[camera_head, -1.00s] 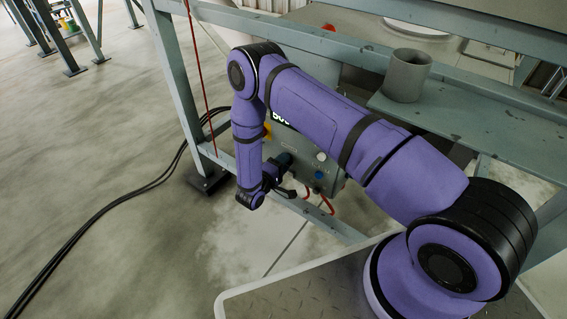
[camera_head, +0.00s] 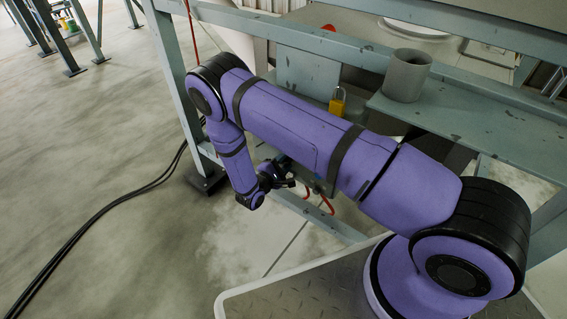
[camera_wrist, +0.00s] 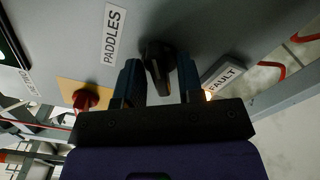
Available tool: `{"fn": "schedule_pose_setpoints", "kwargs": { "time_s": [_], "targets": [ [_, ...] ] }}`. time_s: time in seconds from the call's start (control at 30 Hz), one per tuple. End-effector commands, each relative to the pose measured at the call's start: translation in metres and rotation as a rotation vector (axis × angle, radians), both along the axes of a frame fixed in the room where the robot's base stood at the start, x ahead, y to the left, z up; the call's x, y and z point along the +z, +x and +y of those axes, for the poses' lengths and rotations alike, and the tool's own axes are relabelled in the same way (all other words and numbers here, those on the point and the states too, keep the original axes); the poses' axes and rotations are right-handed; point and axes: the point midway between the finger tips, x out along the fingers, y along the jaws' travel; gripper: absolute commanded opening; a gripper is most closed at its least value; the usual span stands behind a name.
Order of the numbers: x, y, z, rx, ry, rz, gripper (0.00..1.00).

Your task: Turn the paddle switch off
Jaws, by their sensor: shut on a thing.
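In the wrist view, a black switch knob (camera_wrist: 158,62) stands out from a grey control panel (camera_wrist: 185,22), beside a white label reading PADDLES (camera_wrist: 114,35). My gripper (camera_wrist: 160,72) has its two dark fingers on either side of this knob and is shut on it. The angle of the knob is hard to read because it is dark and partly between the fingers. In the head view, my gripper (camera_head: 288,178) is low beside the frame, and my arm hides most of the panel and the knob.
A red knob on a yellow plate (camera_wrist: 84,98) sits left of the fingers. A FAULT label (camera_wrist: 222,75) and a glowing lamp (camera_wrist: 208,95) are close on the right. A yellow padlock (camera_head: 338,103) hangs above my arm. Steel frame beams (camera_head: 175,75) surround the panel.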

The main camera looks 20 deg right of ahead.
Motion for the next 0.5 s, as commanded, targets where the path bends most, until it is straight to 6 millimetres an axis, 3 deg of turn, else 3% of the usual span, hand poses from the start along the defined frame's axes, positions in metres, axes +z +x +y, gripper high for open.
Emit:
{"fn": "schedule_pose_setpoints", "kwargs": {
  "time_s": [0.5],
  "targets": [
    [-0.0003, -0.0001, 0.0007, 0.001, -0.272, 0.406, 0.11]
  ]
}}
